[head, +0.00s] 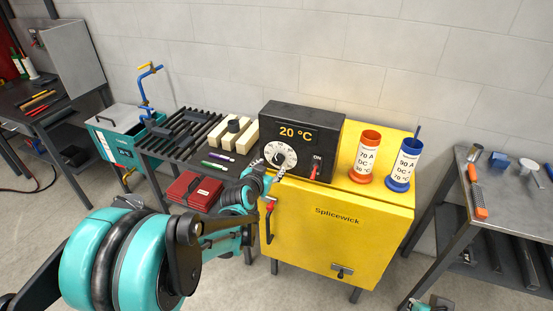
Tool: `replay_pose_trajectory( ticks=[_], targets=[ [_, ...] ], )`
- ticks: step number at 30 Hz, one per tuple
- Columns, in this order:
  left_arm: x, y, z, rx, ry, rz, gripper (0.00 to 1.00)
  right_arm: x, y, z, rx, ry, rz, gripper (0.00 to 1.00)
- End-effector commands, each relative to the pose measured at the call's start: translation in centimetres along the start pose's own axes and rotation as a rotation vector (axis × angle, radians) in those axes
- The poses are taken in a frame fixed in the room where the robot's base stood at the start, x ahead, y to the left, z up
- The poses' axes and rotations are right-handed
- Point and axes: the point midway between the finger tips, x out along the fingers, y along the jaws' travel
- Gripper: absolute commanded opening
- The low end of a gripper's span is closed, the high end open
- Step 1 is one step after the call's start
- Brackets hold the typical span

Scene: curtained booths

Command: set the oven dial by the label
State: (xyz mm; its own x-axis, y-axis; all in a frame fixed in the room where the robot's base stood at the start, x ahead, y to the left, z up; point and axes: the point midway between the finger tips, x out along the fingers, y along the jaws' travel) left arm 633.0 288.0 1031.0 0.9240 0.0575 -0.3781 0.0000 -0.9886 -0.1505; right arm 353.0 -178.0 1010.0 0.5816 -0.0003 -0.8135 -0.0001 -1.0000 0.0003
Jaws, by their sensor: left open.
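The oven is a yellow cabinet (340,235) marked "Splicewick" with a black control box (327,120) on top. Its display (296,134) reads 20 °C. The round white dial (291,159) with a dark knob is on the box's front left, partly covered by my gripper. My left gripper (267,166) is open at the dial's lower left; contact cannot be told. A red switch (314,172) sits below "ON". An orange canister (365,168) has a label that seems to read 70 A, DC, 90 °C. A blue canister (400,180) has a label that seems to read 90 A, 70 °C.
A dark slatted bench (185,137) at left holds pale blocks (222,140), markers and a red case (195,190). A metal table (510,205) with tools stands at right. A red-handled lever (269,207) is on the cabinet's left front edge. Floor shows between the cabinet and right table.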

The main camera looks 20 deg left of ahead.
Motion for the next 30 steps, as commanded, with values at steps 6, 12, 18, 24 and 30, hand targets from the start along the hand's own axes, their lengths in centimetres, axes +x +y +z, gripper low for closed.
replay_pose_trajectory(
  ticks=[6, 12, 18, 24, 30],
  targets=[
    [3.1, 0.1, 0.3, 0.002, 0.001, 0.0, 0.56, 1.0, 0.0, 0.7, 0.0, 0.0, 0.0, 0.0],
    [6.2, 0.0, 0.3, 0.001, 0.0, 0.0, 0.56, 1.8, 0.0, 1.3, 0.0, 0.0, 0.0, 0.0],
    [7.6, 0.0, 0.1, 0.0, 0.0, 0.0, 0.56, 2.0, 0.0, 1.5, 0.0, 0.0, 0.0, 0.0],
    [7.6, 0.0, 0.0, 0.0, 0.0, 0.0, 0.56, 2.0, 0.0, 1.4, 0.0, 0.0, 0.0, 0.0],
    [7.6, 0.0, 0.1, 0.0, 0.0, 0.0, 0.16, 2.0, 0.0, 1.4, 0.0, 0.0, 0.0, 0.0]
  ],
)
